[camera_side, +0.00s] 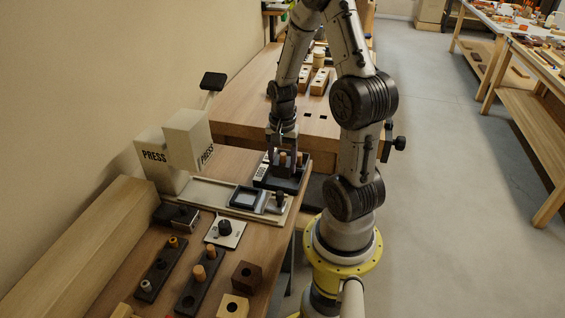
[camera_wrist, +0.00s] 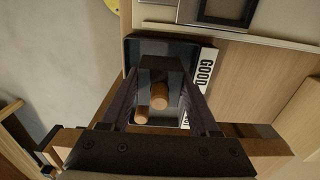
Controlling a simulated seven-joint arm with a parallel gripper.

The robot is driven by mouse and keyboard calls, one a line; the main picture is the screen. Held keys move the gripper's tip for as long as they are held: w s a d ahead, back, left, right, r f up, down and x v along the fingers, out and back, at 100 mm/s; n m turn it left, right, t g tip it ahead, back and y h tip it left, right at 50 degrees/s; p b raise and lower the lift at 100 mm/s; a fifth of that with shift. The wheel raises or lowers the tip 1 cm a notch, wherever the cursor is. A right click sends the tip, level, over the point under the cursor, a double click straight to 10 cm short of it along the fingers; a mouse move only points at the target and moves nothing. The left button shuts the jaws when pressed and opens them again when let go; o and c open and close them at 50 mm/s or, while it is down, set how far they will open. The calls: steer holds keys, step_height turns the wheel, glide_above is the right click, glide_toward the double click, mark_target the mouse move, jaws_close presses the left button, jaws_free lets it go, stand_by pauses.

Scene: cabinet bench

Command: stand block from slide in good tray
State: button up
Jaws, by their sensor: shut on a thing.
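My gripper (camera_side: 282,147) points down over the good tray and is shut on a dark block. In the wrist view the block (camera_wrist: 160,66) shows between the fingertips, over the tray. The good tray (camera_wrist: 133,55) is dark and shallow, with a white "GOOD" label; in the side view it sits at the bench's far right corner (camera_side: 290,187). Two wooden pegs stand out near the fingers in the wrist view, one close to the block (camera_wrist: 160,96) and one lower left (camera_wrist: 142,116). I cannot tell whether the block touches the tray floor. The slide (camera_side: 246,199) shows an empty-looking square frame.
The white press (camera_side: 185,140) stands left of the tray, by the wall. A pale rail (camera_side: 205,192) runs from it under the slide, with a dark knob (camera_side: 279,201) at its right end.

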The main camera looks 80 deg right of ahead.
mark_target(282, 155)
steer(key=shift+f, duration=1.95)
stand_by(2.0)
steer(key=o, duration=1.4)
steer(key=shift+o, duration=0.4)
steer(key=shift+r, duration=3.55)
